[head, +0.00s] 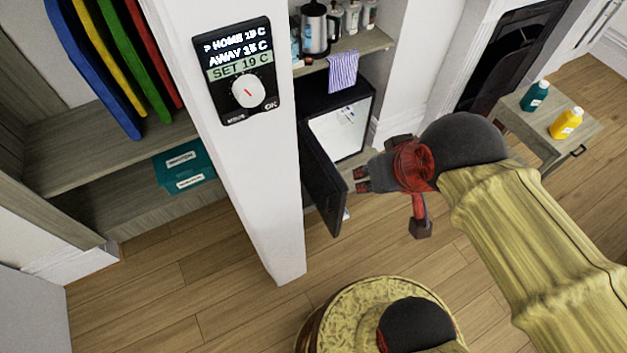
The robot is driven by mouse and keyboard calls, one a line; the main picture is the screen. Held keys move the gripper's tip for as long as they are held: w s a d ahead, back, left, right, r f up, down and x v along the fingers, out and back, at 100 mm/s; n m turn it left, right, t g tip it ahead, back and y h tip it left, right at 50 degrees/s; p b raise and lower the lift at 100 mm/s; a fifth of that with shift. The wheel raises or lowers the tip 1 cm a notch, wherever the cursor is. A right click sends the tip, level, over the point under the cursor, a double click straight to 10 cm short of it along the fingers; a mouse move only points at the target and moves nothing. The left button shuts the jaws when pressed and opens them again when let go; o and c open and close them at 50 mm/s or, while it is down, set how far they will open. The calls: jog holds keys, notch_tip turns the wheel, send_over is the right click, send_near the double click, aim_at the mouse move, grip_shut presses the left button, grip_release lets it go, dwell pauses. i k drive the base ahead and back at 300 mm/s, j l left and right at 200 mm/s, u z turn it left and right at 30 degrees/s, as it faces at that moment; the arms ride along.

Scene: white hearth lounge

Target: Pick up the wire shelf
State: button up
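A small black fridge (372,104) stands under a shelf, its dark door (322,182) swung open toward me. Its pale inside shows small dark marks, but I cannot clearly make out a wire shelf there. A small white bit (346,214) shows beside the lower door edge; I cannot tell what it is. My gripper (361,180) is in front of the fridge, just right of the door's edge in the picture. Its two fingers point left, with a gap between them and nothing seen in it. Whether it touches the door is unclear.
A white pillar with a thermostat (240,72) stands left of the fridge. A kettle (318,28) and a striped cloth (343,70) are above it. A side table (590,128) with teal and yellow bottles stands right.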

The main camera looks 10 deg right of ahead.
aim_at(342, 118)
jog(key=l, duration=0.3)
jog(key=k+l, duration=0.15)
jog(key=l, duration=0.15)
jog(key=i+l, duration=0.15)
jog(key=l, duration=0.3)
jog(key=i+l+u, duration=0.1)
jog(key=l, duration=0.35)
jog(key=i+l, duration=0.2)
jog(key=l, duration=0.25)
jog(key=i+l+u, duration=0.15)
jog(key=l, duration=0.3)
jog(key=i+l, duration=0.1)
jog(key=l, duration=0.35)
jog(key=i+l+u, duration=0.1)
jog(key=l, duration=0.35)
jog(key=i+l, duration=0.15)
jog(key=l, duration=0.35)
jog(key=u, duration=0.05)
